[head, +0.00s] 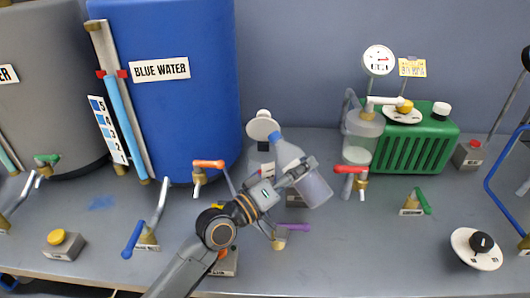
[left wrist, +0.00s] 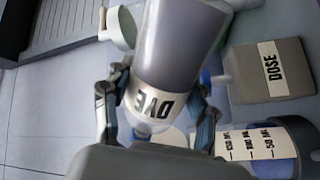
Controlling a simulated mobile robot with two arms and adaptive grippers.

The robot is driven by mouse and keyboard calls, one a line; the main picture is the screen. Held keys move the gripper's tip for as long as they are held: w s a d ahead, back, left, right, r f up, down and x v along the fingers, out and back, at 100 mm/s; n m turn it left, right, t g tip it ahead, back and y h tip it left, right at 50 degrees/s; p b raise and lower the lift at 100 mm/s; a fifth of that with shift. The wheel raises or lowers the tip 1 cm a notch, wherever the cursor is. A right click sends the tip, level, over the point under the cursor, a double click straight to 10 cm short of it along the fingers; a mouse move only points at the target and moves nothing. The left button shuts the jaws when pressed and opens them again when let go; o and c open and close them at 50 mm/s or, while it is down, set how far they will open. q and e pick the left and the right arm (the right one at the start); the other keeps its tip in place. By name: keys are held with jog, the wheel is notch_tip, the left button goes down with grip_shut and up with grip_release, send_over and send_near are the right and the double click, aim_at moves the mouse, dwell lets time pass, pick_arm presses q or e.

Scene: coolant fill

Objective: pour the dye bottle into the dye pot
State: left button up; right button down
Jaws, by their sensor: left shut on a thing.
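My left gripper (head: 297,172) is shut on the dye bottle (head: 314,189), a translucent bottle held tilted above the bench. One end points up and left, the other down and right. In the left wrist view the dye bottle (left wrist: 180,50) sits between both fingers of the gripper (left wrist: 155,120), its DYE label upside down. I cannot tell for sure which vessel is the dye pot. A clear jar (head: 362,138) stands to the right of the bottle, apart from it, beside the green machine. My right gripper is not in view.
A graduated cylinder (left wrist: 262,146) and a grey DOSE box (left wrist: 268,72) are close to the gripper. The blue water tank (head: 185,110) stands behind left. The green machine (head: 415,148) is behind right. Valves with orange (head: 208,164) and red (head: 350,169) handles flank the bottle.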

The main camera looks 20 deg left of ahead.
pick_arm(q)
jog(key=shift+s+r, duration=0.1)
jog(key=shift+a, duration=0.35)
jog(key=shift+d+n, duration=0.3)
jog(key=shift+d, duration=0.05)
jog(key=shift+a, duration=0.3)
jog(key=shift+d, duration=0.35)
jog(key=shift+a+n, duration=0.25)
jog(key=shift+n, duration=0.05)
jog(key=shift+d, duration=0.25)
jog(key=shift+s+a, duration=0.1)
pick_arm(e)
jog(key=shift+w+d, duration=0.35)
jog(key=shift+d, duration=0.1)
pick_arm(q)
jog(key=shift+a, duration=0.1)
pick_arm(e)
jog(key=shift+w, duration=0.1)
